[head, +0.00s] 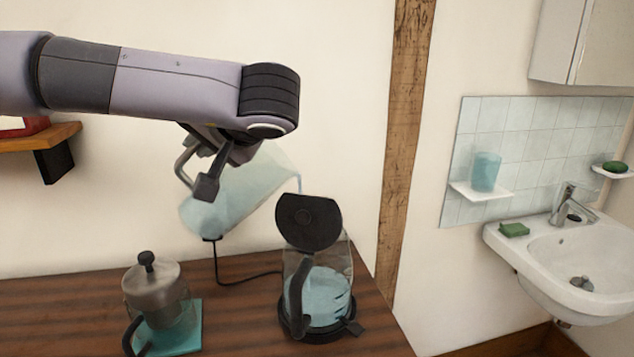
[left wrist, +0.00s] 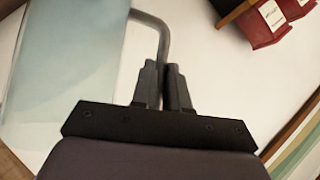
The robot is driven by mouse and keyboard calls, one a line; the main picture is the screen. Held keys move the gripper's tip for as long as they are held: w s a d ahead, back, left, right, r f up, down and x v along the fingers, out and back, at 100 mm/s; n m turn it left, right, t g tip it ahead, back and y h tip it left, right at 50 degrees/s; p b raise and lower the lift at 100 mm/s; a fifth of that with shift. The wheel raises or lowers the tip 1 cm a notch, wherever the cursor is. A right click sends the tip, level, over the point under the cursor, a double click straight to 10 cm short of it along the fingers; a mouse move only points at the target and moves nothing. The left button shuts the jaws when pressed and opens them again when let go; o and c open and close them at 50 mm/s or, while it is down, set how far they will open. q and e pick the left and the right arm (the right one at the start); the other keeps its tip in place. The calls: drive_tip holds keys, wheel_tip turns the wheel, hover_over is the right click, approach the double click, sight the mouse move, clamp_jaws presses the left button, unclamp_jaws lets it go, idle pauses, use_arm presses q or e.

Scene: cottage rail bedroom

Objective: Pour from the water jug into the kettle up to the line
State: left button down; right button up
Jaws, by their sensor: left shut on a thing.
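The clear water jug (head: 240,190) is tilted in the air above and left of the kettle, with its mouth toward the kettle. My left gripper (head: 208,182) is shut on the jug's grey handle (left wrist: 160,35). A thin stream of water (head: 299,184) shows at the jug's lip, above the kettle. The glass kettle (head: 340,262) stands upright on its black base, its black lid (head: 308,222) raised. Bluish water (head: 322,298) fills its lower part, with dark marks on the glass. I cannot tell which mark is the line. My right gripper is not in view.
A metal moka pot (head: 155,290) stands on a teal mat (head: 190,335) left of the kettle. A black cord (head: 250,280) runs across the wooden top (head: 235,325). A sink (head: 570,265) is at the right, beyond a wooden post (head: 402,130).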

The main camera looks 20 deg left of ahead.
use_arm(q)
drive_tip(key=shift+w+d+r+m+y, duration=0.15)
drive_tip(key=shift+d+r+m+y, duration=0.1)
drive_tip(key=shift+r, duration=0.3)
drive_tip(key=shift+w+d+r+m+y, duration=0.15)
drive_tip(key=shift+r+y, duration=0.1)
drive_tip(key=shift+r, duration=0.3)
idle(1.0)
drive_tip(key=shift+w+d+r+y+p, duration=0.15)
drive_tip(key=shift+d+r+y+p, duration=0.25)
drive_tip(key=shift+p, duration=0.4)
idle(0.7)
drive_tip(key=shift+w+d+r+m+y, duration=0.3)
drive_tip(key=shift+d+r+m, duration=0.1)
drive_tip(key=shift+r, duration=0.1)
drive_tip(key=shift+w+d+r+m+y, duration=0.15)
drive_tip(key=shift+d+r+m+y, duration=0.15)
drive_tip(key=shift+r+m, duration=0.15)
idle(3.4)
